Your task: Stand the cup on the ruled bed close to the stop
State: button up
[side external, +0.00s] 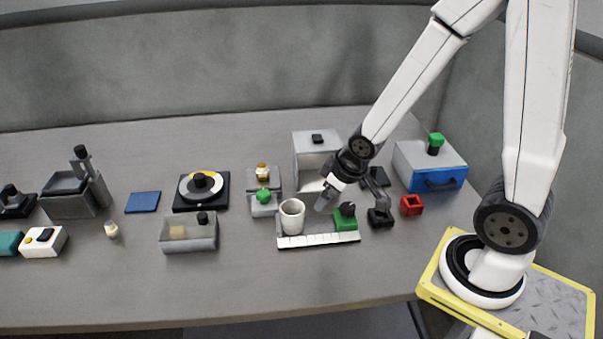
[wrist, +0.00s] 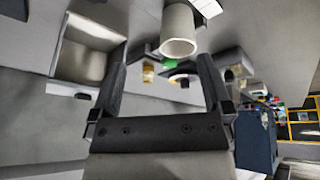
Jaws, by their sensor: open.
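The white cup (side external: 292,217) stands upright at the left end of the ruled bed, just behind its white ruled strip (side external: 318,240). A green block with a black knob (side external: 346,217), which looks like the stop, sits at the bed's right end; a clear gap separates it from the cup. My gripper (side external: 352,197) is open and empty, above and behind the bed, to the right of the cup. In the wrist view the cup (wrist: 178,38) shows beyond the open fingers (wrist: 162,58), touching neither. The green block is not clear there.
A pale open-fronted box (side external: 316,152) stands behind the bed. A small grey box with a green knob (side external: 263,203) is close to the cup's left. A black piece (side external: 380,217) and a red square piece (side external: 411,205) lie right of the bed. The table front is clear.

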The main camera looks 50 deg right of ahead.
jog(key=s+a+r+g, duration=0.1)
jog(key=s, duration=0.1)
jog(key=s+a+r+m+g, duration=0.1)
jog(key=a, duration=0.1)
jog(key=shift+s+a+r+y, duration=0.1)
jog(key=shift+s+r+y, duration=0.2)
jog(key=shift+s+r, duration=0.05)
